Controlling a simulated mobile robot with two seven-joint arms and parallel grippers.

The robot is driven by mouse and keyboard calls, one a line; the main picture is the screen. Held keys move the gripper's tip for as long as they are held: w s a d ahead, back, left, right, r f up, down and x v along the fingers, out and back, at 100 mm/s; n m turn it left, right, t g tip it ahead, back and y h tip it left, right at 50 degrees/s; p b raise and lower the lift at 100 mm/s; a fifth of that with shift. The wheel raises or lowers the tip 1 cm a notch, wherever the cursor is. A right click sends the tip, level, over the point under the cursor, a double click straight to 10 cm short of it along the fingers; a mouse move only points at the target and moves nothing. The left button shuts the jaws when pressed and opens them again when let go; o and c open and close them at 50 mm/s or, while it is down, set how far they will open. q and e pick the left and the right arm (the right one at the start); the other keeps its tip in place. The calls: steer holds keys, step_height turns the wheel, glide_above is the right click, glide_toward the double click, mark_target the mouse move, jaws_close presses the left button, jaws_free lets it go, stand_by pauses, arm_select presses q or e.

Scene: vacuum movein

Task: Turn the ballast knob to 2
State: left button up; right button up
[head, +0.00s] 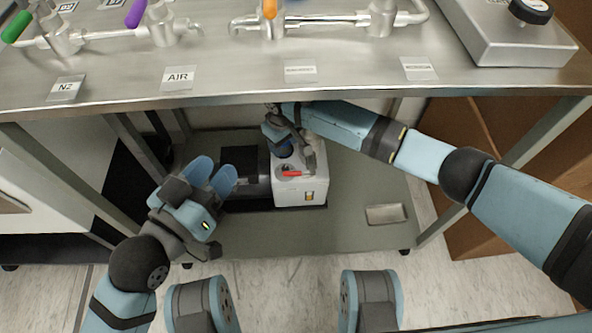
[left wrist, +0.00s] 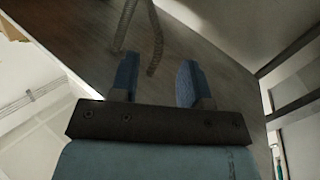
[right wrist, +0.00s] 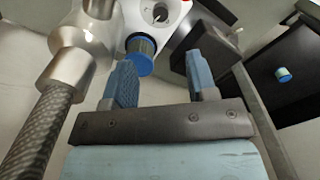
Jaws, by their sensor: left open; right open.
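The white vacuum pump (head: 309,193) with a black motor (head: 245,170) stands on the lower shelf. In the right wrist view, a small black pointer dial (right wrist: 160,13) is on its white face, and a blue ridged knob (right wrist: 140,52) sticks out below it. I cannot tell for sure which is the ballast knob; no numbers are readable. My right gripper (right wrist: 160,68) is open just short of the pump, its left finger overlapping the blue knob's edge; contact cannot be told. My left gripper (head: 212,174) is open and empty, left of the motor.
A steel bench top (head: 220,68) with valves covers the space above the pump. A braided metal hose (right wrist: 38,128) and flange (right wrist: 72,68) lie close left of my right gripper. A small tray (head: 386,214) lies at the shelf's right.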

steer(key=b, duration=0.3)
glide_above(285, 168)
step_height(285, 168, down, 6)
steer(key=shift+a+f, duration=0.1)
step_height(285, 168, down, 5)
steer(key=shift+f+b, duration=0.2)
steer(key=shift+b, duration=1.05)
steer(key=shift+f, duration=0.45)
arm_select(q)
steer(key=w+m, duration=0.1)
steer(key=a+f+m, duration=0.1)
steer(key=w+m+t, duration=0.1)
steer(key=shift+w+a+f+h, duration=0.25)
steer(key=shift+w+a+h, duration=0.05)
